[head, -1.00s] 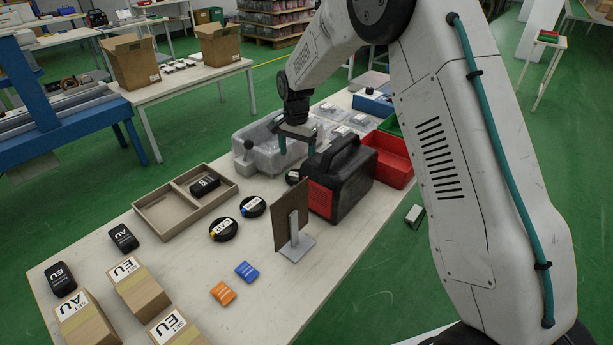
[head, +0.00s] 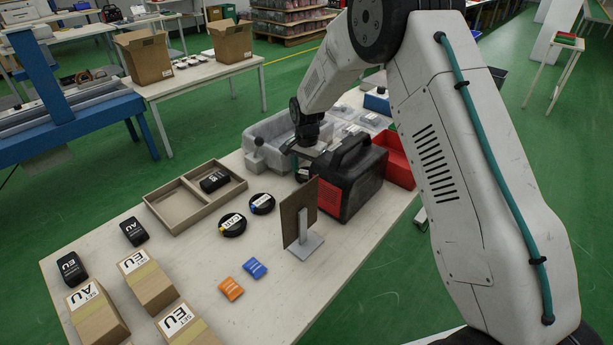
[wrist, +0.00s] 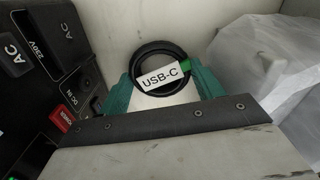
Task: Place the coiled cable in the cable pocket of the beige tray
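A black coiled cable with a white USB-C label and green tag (wrist: 160,73) lies flat on the pale surface in the wrist view. In the head view its coil (head: 302,175) is mostly hidden beside the black power station. My gripper (wrist: 163,90) is open, with its teal fingers to the left and right of the coil's near part; I cannot tell whether they touch it. In the head view my gripper (head: 308,152) is low behind the power station. The beige tray (head: 172,228) has two compartments. The left one is empty; the right one holds a black adapter (head: 214,181).
The black power station (head: 362,178) stands close beside my gripper. A translucent bag-lined bin (head: 262,158) is on the other side. Two other coiled cables (head: 232,225) (head: 262,203) lie between tray and upright brown panel (head: 297,212). Boxes and small packs occupy the table's near end.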

